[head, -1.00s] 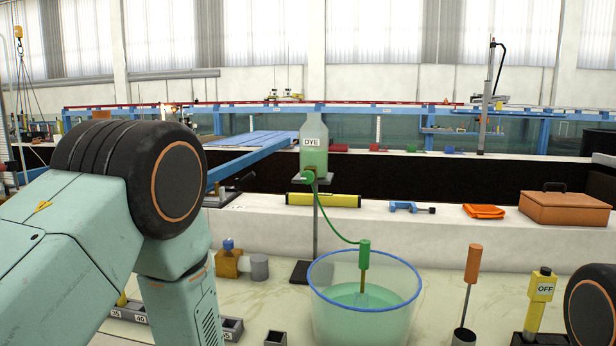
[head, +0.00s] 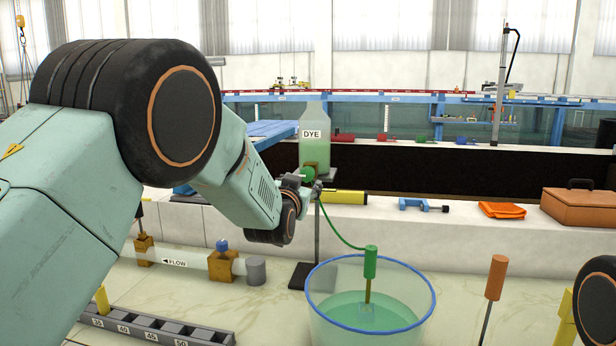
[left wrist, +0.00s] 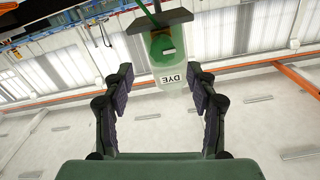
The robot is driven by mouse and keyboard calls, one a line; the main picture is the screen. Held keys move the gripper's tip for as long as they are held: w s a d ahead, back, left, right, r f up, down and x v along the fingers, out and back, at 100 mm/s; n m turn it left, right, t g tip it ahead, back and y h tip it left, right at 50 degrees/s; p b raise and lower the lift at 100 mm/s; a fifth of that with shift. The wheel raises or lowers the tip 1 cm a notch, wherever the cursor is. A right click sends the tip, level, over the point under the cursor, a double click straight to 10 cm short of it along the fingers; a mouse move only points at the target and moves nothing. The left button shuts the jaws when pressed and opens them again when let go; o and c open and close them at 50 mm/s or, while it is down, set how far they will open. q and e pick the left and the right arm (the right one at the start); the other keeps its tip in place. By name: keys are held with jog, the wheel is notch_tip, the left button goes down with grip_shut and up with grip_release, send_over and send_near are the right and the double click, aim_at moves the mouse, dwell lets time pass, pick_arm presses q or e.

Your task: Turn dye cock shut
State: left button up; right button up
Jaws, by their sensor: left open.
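The dye bottle (head: 314,148), labelled DYE and holding green liquid, stands on a small shelf on a stand. The dye cock's green knob (head: 307,173) is below the label, with a green tube running down from it. In the left wrist view the bottle (left wrist: 172,74) appears upside down, with the green knob (left wrist: 164,46) in front of it. My left gripper (head: 308,186) is right by the cock. In the left wrist view its open fingers (left wrist: 162,82) are spread on either side of the bottle, with nothing gripped. My right gripper is out of view.
A glass tank (head: 330,314) with a blue rim and green liquid stands below, with a green-handled probe (head: 370,262) in it. A yellow cylinder (head: 350,197) lies behind the stand. A brass valve (head: 222,265) and a slotted rack (head: 150,328) are at lower left.

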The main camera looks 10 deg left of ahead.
aim_at(306, 175)
pick_arm(q)
jog(key=w, duration=0.5)
jog(key=shift+a, duration=0.15)
jog(key=shift+w, duration=0.25)
jog(key=shift+w+r, duration=0.15)
jog(key=shift+r, duration=0.1)
jog(key=shift+w+a, duration=0.1)
jog(key=shift+w, duration=0.05)
jog(key=shift+w+f, duration=0.25)
jog(key=shift+w, duration=0.15)
jog(key=shift+s+r, duration=0.25)
jog(key=shift+c, duration=1.3)
jog(key=shift+w+f, duration=0.15)
jog(key=c, duration=0.9)
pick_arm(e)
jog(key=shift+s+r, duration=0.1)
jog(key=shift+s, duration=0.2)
